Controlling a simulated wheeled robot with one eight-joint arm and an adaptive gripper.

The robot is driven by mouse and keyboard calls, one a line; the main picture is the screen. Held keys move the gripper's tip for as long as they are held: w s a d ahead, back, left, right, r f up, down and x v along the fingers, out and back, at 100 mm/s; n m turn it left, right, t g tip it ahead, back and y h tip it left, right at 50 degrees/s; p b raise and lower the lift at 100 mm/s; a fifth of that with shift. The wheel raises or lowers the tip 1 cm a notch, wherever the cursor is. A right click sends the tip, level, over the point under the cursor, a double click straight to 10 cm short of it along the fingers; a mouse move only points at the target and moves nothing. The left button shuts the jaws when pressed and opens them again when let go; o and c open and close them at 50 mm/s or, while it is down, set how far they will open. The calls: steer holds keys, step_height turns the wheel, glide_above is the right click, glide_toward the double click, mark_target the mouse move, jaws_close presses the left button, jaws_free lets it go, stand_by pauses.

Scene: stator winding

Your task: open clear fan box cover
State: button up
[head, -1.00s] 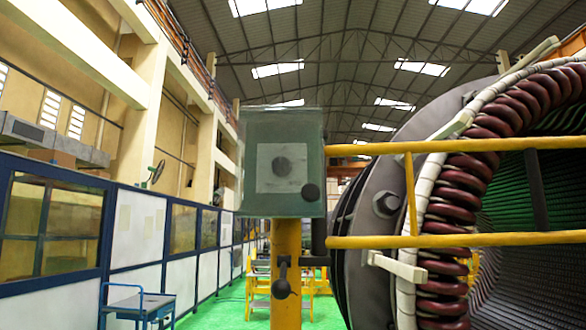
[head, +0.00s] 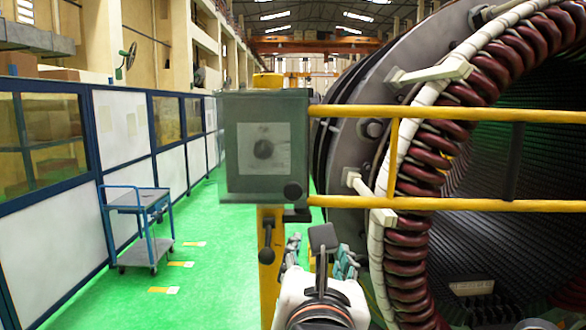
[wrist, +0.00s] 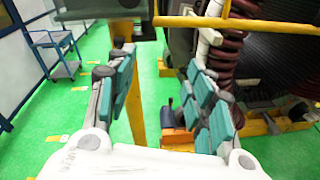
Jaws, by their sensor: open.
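The clear fan box (head: 235,120) stands on a yellow post (head: 268,300), left of the centre in the head view. Its see-through cover is closed. A grey panel with a round dark part (head: 263,149) shows inside. A black knob (head: 292,191) sits at the box's lower right corner. My gripper (head: 320,248) is below and to the right of the box, apart from it. In the wrist view my gripper (wrist: 160,62) is open, with teal pads spread wide and nothing between them. A grey shape at the wrist view's top edge may be the box's underside.
Yellow rails (head: 440,204) run right from the box, in front of the large stator (head: 365,95) with dark red coils (head: 415,180). A black lever (head: 266,235) sticks out of the post. A blue cart (head: 140,205) stands left. Green floor between is free.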

mark_target(293, 191)
steer(key=a+r+n+t+y+p, duration=0.1)
steer(key=a+r+n+p, duration=0.1)
steer(key=a+r+n, duration=0.3)
steer(key=shift+m, duration=0.6)
steer(key=w, duration=0.4)
steer(key=w+d, duration=0.1)
steer(key=w, duration=0.3)
steer(key=w+d+r, duration=0.1)
steer(key=w, duration=0.3)
steer(key=shift+w+r+p, duration=0.1)
steer(key=shift+w+p, duration=0.3)
jaws_close()
